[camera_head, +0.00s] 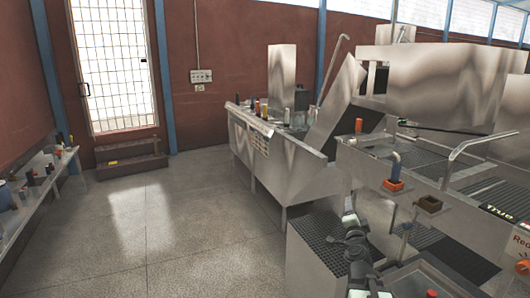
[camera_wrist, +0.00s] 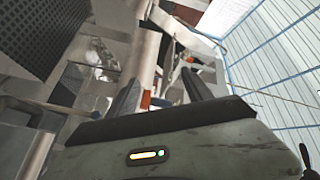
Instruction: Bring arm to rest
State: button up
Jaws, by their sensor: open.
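My gripper (camera_wrist: 160,90) shows in the wrist view, its two dark fingers spread apart with nothing held between them. Behind them is the pale gripper body with a small lit bar. In the head view my arm (camera_head: 356,246) stands at the lower right, in front of the steel machine, beside a dark perforated panel. The gripper's exact tip is hard to make out in the head view. The wrist view is tilted, looking past the fingers toward steel structure and a ribbed white roof.
The steel filling machine (camera_head: 300,165) fills the right side, with an orange-based post (camera_head: 393,184) near my arm. A shelf (camera_head: 40,200) with small items runs along the left wall. Steps (camera_head: 128,158) stand below a bright barred door (camera_head: 112,65). The floor (camera_head: 170,235) between is clear.

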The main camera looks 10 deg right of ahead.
jog(key=w+a+f+n+g+y+p, duration=0.15)
jog(key=a+n+y, duration=0.55)
jog(key=a, duration=0.8)
jog(key=s+a+f+n+g+y+p, duration=0.25)
jog(key=a+f+n+g, duration=0.45)
jog(key=a, duration=0.6)
jog(key=s+d+f+n+g+h, duration=0.1)
jog(key=s+d+f+g, duration=0.2)
jog(key=s+f, duration=0.3)
jog(key=s+d+f+n+g+h+b, duration=0.1)
jog(key=s+f+g, duration=0.4)
jog(key=s, duration=0.9)
jog(key=shift+d+f+g+h, duration=0.35)
jog(key=shift+d+f+h, duration=0.2)
jog(key=shift+d+h, duration=0.3)
dwell(0.3)
